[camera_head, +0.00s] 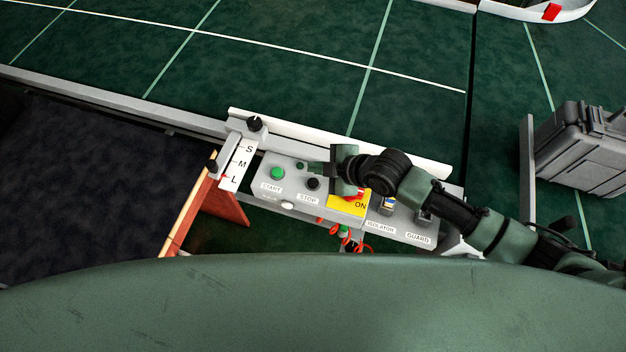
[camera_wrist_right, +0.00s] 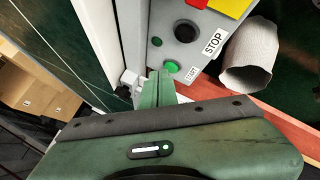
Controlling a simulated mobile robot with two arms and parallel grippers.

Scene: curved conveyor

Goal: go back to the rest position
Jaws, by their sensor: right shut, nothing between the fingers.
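My right gripper (camera_head: 308,167) is over the grey control panel (camera_head: 418,228), its arm coming in from the right. Its fingers are shut and empty. The black button (camera_wrist_right: 187,31) is farther off. My left gripper is not in view.
A yellow ON plate (camera_head: 345,201) lies partly below my wrist. An S-M-L plate (camera_head: 238,168) with black knobs stands left. A grey case (camera_head: 590,150) is at right. The green surface (camera_head: 270,70) behind is clear.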

